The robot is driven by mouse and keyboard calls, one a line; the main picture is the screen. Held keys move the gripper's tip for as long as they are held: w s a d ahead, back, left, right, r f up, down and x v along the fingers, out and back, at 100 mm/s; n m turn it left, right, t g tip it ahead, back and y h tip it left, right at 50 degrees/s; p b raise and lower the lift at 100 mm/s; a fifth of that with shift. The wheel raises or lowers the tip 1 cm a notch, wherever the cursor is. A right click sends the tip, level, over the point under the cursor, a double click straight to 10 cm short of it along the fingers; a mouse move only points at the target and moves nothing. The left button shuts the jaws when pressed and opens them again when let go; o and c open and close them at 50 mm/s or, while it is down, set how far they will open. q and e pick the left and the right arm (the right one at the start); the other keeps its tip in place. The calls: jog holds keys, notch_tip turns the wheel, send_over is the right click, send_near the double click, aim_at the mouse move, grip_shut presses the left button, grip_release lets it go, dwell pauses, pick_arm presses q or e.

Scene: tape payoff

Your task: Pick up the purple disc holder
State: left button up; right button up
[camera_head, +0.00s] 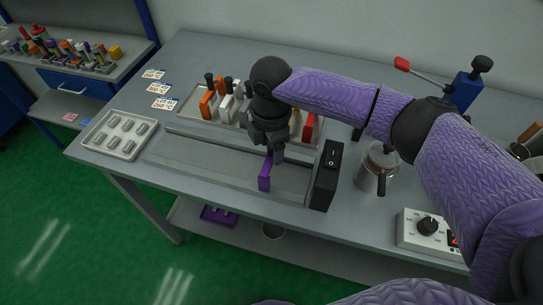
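The purple disc holder (265,178) is a thin upright piece at the long grey channel on the table, left of the black switch box. My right gripper (275,156) points down directly over it, with its dark fingers at the holder's top. The fingers hide the holder's upper end, and I cannot tell whether they are closed on it. My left gripper is out of view.
A rack behind the channel holds orange and white holders (207,104) and a red one (308,128). The black switch box (326,176) stands close on the right, with a metal pot (376,172) beyond it. A tray of grey pieces (107,140) lies left.

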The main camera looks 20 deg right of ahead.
grip_shut()
